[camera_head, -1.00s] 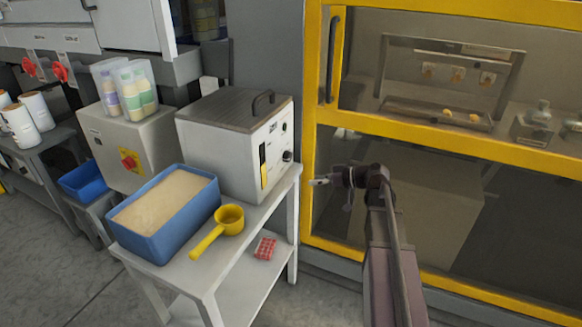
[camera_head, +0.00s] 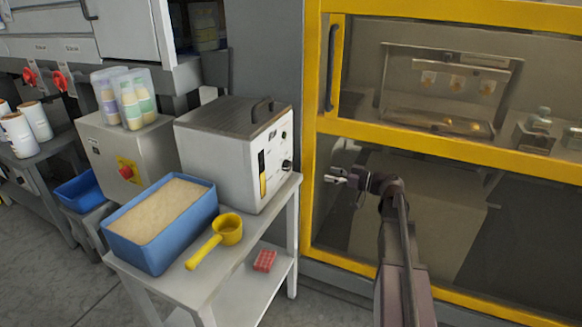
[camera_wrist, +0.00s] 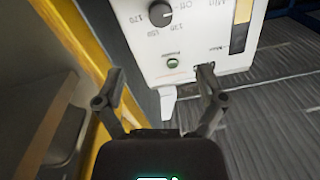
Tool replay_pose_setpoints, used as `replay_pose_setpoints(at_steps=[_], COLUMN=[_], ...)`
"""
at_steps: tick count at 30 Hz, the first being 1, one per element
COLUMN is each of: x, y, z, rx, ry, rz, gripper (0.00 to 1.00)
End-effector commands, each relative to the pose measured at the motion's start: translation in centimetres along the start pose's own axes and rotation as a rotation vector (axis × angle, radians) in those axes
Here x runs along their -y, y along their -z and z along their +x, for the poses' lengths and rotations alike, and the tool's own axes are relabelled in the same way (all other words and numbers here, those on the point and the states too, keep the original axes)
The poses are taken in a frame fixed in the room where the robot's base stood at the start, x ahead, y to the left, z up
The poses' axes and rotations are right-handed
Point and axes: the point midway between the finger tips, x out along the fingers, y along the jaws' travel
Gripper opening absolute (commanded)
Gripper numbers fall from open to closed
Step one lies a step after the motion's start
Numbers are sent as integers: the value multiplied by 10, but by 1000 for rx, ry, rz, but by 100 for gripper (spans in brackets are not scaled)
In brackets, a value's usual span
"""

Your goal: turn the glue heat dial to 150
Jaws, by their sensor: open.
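The glue unit (camera_head: 222,145) is a pale box with a dark lid on the white stand. Its dark round dial (camera_head: 287,165) is on the panel facing my gripper. The wrist view shows the dial (camera_wrist: 162,14) near the top edge, with small numbers around it; its exact setting is not clear. My gripper (camera_head: 335,176) is to the right of the panel, apart from it. In the wrist view its fingers (camera_wrist: 161,75) are spread and empty, with the dial beyond them.
A green button (camera_wrist: 173,63) and a yellow level gauge (camera_wrist: 243,10) are on the same panel. A blue bin of granules (camera_head: 115,238) and a yellow scoop (camera_head: 228,229) are on the stand. The yellow-framed machine (camera_head: 312,130) stands close behind my gripper.

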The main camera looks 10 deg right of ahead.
Motion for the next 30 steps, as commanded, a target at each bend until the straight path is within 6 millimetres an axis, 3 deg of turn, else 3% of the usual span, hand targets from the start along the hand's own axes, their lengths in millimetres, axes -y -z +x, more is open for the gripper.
replay_pose_setpoints(at_steps=[30], x=[0], y=[0], z=[125], rx=[1], ry=[1], rz=[0], gripper=[89])
